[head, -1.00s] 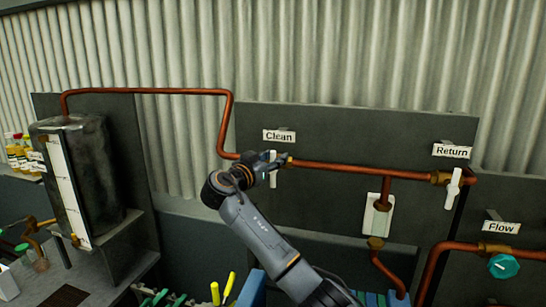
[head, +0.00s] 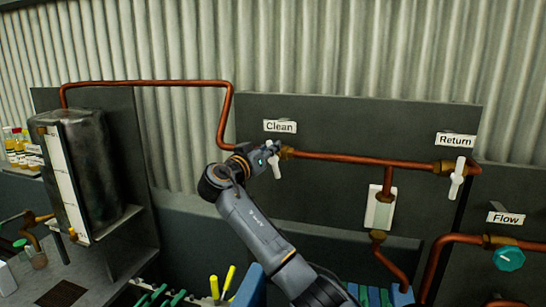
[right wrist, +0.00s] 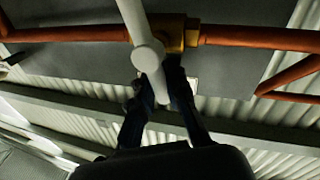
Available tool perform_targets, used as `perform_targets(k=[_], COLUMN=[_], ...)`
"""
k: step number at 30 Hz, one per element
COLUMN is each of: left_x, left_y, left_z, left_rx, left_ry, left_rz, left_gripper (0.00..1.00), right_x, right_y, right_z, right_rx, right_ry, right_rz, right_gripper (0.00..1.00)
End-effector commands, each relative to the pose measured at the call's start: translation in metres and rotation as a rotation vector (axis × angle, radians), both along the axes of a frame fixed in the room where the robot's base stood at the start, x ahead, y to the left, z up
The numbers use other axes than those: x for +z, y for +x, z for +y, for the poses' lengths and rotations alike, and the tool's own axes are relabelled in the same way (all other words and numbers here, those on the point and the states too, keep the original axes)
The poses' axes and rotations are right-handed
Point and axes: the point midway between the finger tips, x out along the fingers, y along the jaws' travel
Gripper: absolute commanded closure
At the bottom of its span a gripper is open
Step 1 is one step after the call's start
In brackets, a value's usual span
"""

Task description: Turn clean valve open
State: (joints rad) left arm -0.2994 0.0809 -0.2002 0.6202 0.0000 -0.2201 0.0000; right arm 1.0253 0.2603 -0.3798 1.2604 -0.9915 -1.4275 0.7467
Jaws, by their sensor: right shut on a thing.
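The clean valve is a white lever (head: 274,158) under the "Clean" label (head: 280,127) on the dark panel, joined to a copper pipe. Its lever is slightly tilted and partly hidden by my right gripper (head: 268,163). In the right wrist view the white lever (right wrist: 146,50) crosses in front of a brass fitting (right wrist: 178,34). My right gripper's dark fingers (right wrist: 160,92) are closed around the lever's lower end. My left gripper is not in view.
A "Return" valve with a white lever (head: 457,178) and a green "Flow" knob (head: 509,259) are at the right. A dark tank (head: 88,170) and bottles (head: 20,152) stand at the left.

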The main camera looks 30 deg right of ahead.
Motion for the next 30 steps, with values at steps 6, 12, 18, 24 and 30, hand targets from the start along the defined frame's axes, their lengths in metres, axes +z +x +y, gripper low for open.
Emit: perform_targets(k=[6,12,18,24,30], left_x=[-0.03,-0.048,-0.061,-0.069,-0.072], left_y=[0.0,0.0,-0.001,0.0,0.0], left_z=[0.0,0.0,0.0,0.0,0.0], left_rx=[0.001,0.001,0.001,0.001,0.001], left_ry=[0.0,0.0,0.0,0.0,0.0], left_rz=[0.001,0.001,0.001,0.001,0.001], left_gripper=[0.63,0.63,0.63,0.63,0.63], right_x=[-0.008,-0.011,-0.015,-0.019,-0.024], right_y=[0.005,0.01,0.013,0.016,0.019], right_z=[0.005,0.009,0.012,0.015,0.017], right_rx=[0.002,0.003,0.002,0.003,0.005], right_ry=[-0.134,-0.257,-0.381,-0.505,-0.625], right_rz=[0.154,0.3,0.445,0.589,0.731], right_gripper=[1.0,1.0,1.0,1.0,1.0])
